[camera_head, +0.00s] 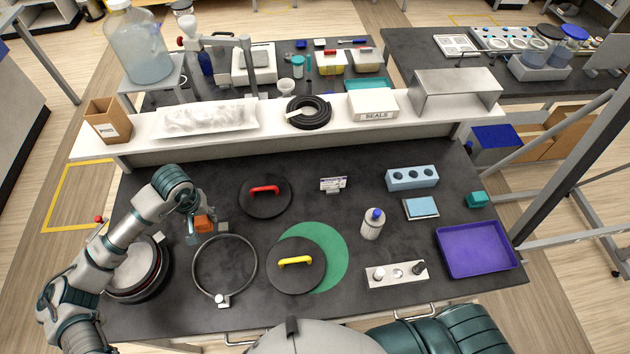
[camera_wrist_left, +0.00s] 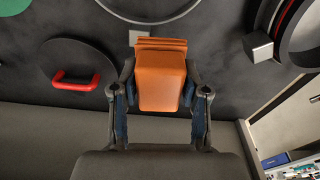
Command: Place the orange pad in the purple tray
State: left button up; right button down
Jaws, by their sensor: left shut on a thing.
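The orange pad (camera_head: 203,224) is in my left gripper (camera_head: 205,229) at the left of the dark bench. In the left wrist view the orange pad (camera_wrist_left: 162,78) sits between both fingers of the left gripper (camera_wrist_left: 160,98), which is shut on it. I cannot tell from these views whether the pad touches the bench. The purple tray (camera_head: 476,248) lies at the bench's right end and looks empty. My right gripper is not in view; only part of an arm shows at the bottom edge.
Between pad and tray are a ring clamp (camera_head: 225,270), a black lid with red handle (camera_head: 265,195), a lid with yellow handle (camera_head: 296,265), a white bottle (camera_head: 373,224), a holder strip (camera_head: 397,273) and a blue block with holes (camera_head: 412,178). A white shelf (camera_head: 290,125) runs behind.

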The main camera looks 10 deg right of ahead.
aim_at(474, 251)
jog(key=z, duration=0.45)
jog(key=l+z, duration=0.1)
jog(key=z, duration=0.3)
jog(key=l+z, duration=0.1)
jog(key=z, duration=0.8)
